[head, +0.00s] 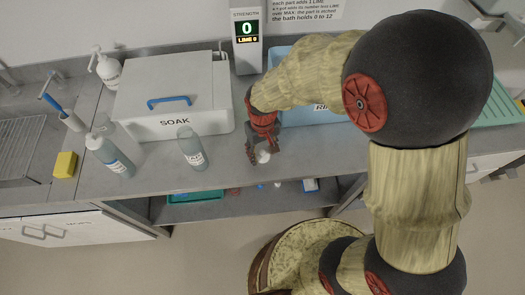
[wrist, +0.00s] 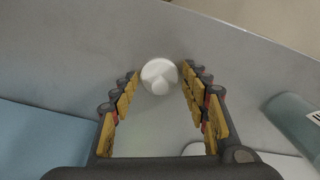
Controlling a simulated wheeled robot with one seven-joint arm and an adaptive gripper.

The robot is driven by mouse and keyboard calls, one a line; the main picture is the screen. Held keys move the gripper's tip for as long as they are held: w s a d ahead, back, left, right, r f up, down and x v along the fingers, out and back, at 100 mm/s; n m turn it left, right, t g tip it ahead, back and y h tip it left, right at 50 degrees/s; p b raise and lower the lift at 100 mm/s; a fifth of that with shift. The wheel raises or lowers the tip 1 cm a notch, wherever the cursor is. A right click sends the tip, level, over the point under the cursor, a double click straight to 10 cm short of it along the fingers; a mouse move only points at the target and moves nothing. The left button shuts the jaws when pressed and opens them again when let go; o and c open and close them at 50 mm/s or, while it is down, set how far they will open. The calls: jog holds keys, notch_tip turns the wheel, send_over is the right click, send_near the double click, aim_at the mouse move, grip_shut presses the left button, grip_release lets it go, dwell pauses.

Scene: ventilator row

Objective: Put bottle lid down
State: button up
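The white round bottle lid (head: 263,156) is at my gripper's fingertips, over the front part of the grey counter. In the wrist view the lid (wrist: 160,75) lies between the fingertips, with a narrow gap showing on each side. My gripper (head: 261,150) points down, and its fingers stand apart around the lid; they also show in the wrist view (wrist: 160,80). I cannot tell whether the lid rests on the counter. A clear bottle labelled TAP (head: 192,149) stands upright to the left, its top without a visible cap.
The white SOAK box (head: 173,95) with a blue handle stands behind the TAP bottle. A blue bin (head: 310,117) is behind my gripper. Another bottle (head: 110,154) and a yellow block (head: 65,165) are farther left. The counter's front edge is close below the lid.

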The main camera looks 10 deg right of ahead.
aim_at(263, 152)
jog(key=shift+o, duration=0.9)
notch_tip(263, 152, up, 12)
jog(key=p, duration=0.3)
jog(key=shift+r, duration=0.2)
jog(key=s+d+r+m+t, duration=0.1)
jog(key=s+d+r+t, duration=0.1)
jog(key=s+d+r, duration=0.4)
jog(key=s+d+r+m+t, duration=0.2)
jog(key=s+d+r, duration=0.4)
jog(key=r, duration=0.5)
jog(key=shift+t, duration=0.8)
jog(key=shift+s+r, duration=0.1)
jog(key=shift+r, duration=0.05)
